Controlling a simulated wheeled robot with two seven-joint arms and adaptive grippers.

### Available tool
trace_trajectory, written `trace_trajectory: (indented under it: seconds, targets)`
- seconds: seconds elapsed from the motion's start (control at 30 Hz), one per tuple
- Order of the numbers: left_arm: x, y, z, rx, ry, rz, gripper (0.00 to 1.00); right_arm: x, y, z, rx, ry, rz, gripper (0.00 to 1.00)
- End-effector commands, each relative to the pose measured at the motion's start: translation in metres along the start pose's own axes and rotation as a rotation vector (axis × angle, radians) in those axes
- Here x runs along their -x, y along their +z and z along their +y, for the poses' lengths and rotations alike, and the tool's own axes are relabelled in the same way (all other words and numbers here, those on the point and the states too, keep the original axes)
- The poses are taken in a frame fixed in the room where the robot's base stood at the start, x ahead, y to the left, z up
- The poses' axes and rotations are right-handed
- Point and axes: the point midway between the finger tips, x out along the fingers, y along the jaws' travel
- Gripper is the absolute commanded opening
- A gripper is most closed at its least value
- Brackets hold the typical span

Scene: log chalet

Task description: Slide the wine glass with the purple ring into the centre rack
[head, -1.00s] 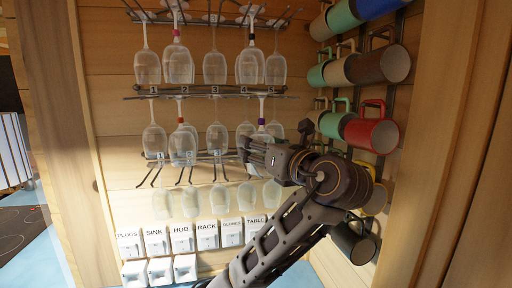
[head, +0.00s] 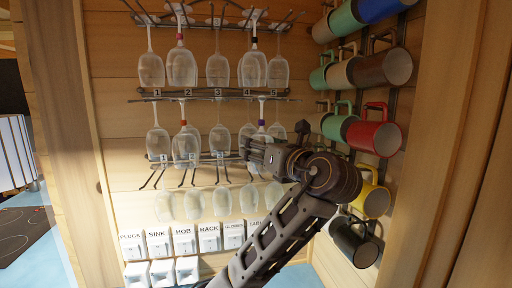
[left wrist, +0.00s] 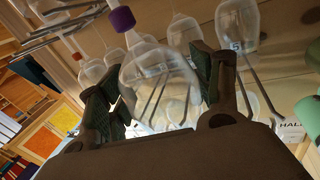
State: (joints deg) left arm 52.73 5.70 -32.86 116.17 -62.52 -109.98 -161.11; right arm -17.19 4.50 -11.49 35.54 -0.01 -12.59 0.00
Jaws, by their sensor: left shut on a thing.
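The wine glass with the purple ring hangs bowl-down; its ring (head: 262,123) shows in the head view below the centre rack (head: 190,97), between labels 4 and 5. In the left wrist view its clear bowl (left wrist: 160,75) sits between the two fingers of my left gripper (left wrist: 155,95), with the ring just above it. My left gripper (head: 250,152) is shut around the bowl in the head view. The upper stem and foot are hard to make out against the rack, so I cannot tell whether they are between its rails. My right gripper is not in view.
Other glasses hang close by, including one with a red ring (head: 183,123) on the centre rack. An upper rack (head: 205,22) and a lower rack (head: 195,160) also line the wall. Mugs, such as a red one (head: 374,135), hang at the right. Labelled switches (head: 183,240) are below.

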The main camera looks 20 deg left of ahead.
Motion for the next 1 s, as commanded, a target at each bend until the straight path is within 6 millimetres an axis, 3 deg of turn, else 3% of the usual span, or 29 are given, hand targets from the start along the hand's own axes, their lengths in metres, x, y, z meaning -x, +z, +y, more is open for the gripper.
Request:
trace_trajectory:
  seconds: [1.0]
  targets:
    - [-0.029, 0.001, -0.009, 0.0, 0.0, 0.0, 0.5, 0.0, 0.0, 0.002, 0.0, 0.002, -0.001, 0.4]
